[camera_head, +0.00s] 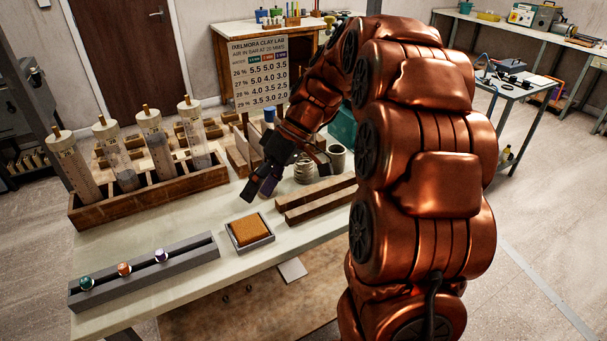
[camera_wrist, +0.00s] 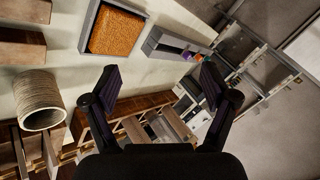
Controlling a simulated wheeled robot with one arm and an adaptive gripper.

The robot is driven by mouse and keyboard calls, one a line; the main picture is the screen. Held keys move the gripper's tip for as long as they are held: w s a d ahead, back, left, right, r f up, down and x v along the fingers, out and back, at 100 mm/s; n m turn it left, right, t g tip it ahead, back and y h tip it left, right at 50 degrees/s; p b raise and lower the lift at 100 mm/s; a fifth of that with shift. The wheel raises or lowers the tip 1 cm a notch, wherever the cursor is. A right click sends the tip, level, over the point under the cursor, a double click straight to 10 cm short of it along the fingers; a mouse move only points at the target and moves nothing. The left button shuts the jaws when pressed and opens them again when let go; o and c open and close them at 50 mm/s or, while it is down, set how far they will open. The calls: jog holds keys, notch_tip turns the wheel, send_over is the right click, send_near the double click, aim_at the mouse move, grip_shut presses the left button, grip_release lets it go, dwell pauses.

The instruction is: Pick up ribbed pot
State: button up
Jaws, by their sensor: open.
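The ribbed pot (camera_head: 304,168) is a small, pale grey-beige cylinder on the light worktop, just right of my gripper (camera_head: 262,180). In the wrist view, the ribbed pot (camera_wrist: 38,97) lies at the left, with horizontal ridges and its round opening visible. It is outside the fingers. My gripper (camera_wrist: 160,86) is open there, its two dark fingers spread apart with nothing between them. In the head view the fingers are above the worktop, between the pot and the wooden cylinder rack.
A second grey pot (camera_head: 337,160) stands close behind the ribbed pot. Wooden bars (camera_head: 314,196) lie in front. An orange pad sits in a grey tray (camera_head: 272,238). A grey rail (camera_head: 140,279) holds three balls. A wooden rack (camera_head: 150,200) with tall cylinders is at left.

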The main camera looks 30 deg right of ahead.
jog(key=w+d+f+n+t+y+b, duration=0.1)
jog(key=w+d+n+t, duration=0.1)
jog(key=w+d, duration=0.35)
jog(key=w+d+f+n+t+y+b, duration=0.1)
jog(key=w+d+y, duration=0.1)
jog(key=d, duration=0.6)
jog(key=n+t+b, duration=0.1)
jog(key=n+t, duration=0.2)
send_near(308, 157)
jog(key=s+a, duration=0.1)
jog(key=a, duration=0.2)
jog(key=shift+w+p+x, duration=0.15)
jog(key=shift+p+x, duration=0.4)
jog(key=shift+x, duration=1.4)
jog(key=shift+w+p+x, duration=0.1)
jog(key=shift+p+x, duration=0.45)
jog(key=shift+x, duration=1.4)
jog(key=shift+d+r, duration=0.1)
jog(key=c, duration=1.3)
jog(key=shift+r, duration=0.15)
